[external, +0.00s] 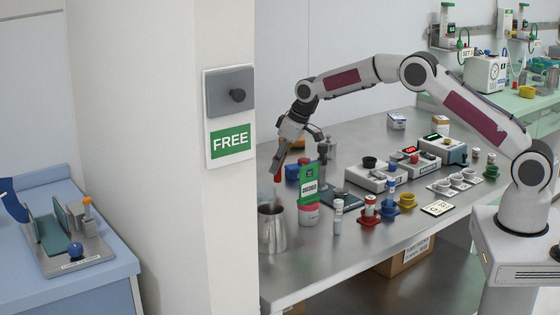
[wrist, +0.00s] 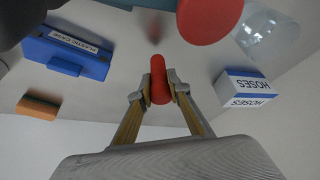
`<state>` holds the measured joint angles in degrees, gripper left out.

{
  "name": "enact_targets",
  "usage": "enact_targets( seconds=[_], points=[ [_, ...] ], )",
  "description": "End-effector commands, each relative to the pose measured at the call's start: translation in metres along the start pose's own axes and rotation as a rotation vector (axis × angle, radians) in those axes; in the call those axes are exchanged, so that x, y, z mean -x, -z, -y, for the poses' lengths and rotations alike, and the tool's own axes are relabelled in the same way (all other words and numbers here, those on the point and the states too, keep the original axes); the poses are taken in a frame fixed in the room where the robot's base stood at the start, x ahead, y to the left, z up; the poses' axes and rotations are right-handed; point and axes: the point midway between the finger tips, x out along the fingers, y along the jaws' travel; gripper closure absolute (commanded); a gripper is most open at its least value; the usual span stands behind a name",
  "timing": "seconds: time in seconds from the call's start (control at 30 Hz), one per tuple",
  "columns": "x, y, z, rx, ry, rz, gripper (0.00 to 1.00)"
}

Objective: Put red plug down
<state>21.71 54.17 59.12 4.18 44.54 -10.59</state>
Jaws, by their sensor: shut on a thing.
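The red plug (wrist: 158,80) is a slim rounded red piece. It sits upright in the wrist view between the two fingertips of my gripper (wrist: 158,92), which is shut on it. In the external view my gripper (external: 279,163) points down at the left end of the steel bench (external: 350,262), with the red plug (external: 278,176) at its tip. The plug is in the air above and near a metal jug (external: 272,230).
Several vials and devices fill the bench further right. The wrist view shows a blue case (wrist: 66,52), a HOSES box (wrist: 246,90), an orange block (wrist: 38,106) and a clear vessel (wrist: 266,32).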

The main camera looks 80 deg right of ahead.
Motion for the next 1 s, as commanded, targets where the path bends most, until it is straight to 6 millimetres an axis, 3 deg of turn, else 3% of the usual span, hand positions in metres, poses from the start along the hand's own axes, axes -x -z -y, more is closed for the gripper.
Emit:
enact_targets(
  seconds=[0.23, 0.77, 0.8, 0.83, 1.0],
  points=[
    [-0.024, -0.010, 0.000, 0.000, 0.000, 0.001, 0.89],
    [-0.029, -0.012, 0.000, 0.000, 0.000, -0.001, 0.89],
    [-0.028, -0.011, 0.000, 0.000, 0.000, -0.001, 0.72],
    [-0.028, -0.011, 0.000, 0.000, 0.000, -0.001, 0.66],
    [-0.028, -0.011, 0.000, 0.000, 0.000, -0.001, 0.66]
  ],
)
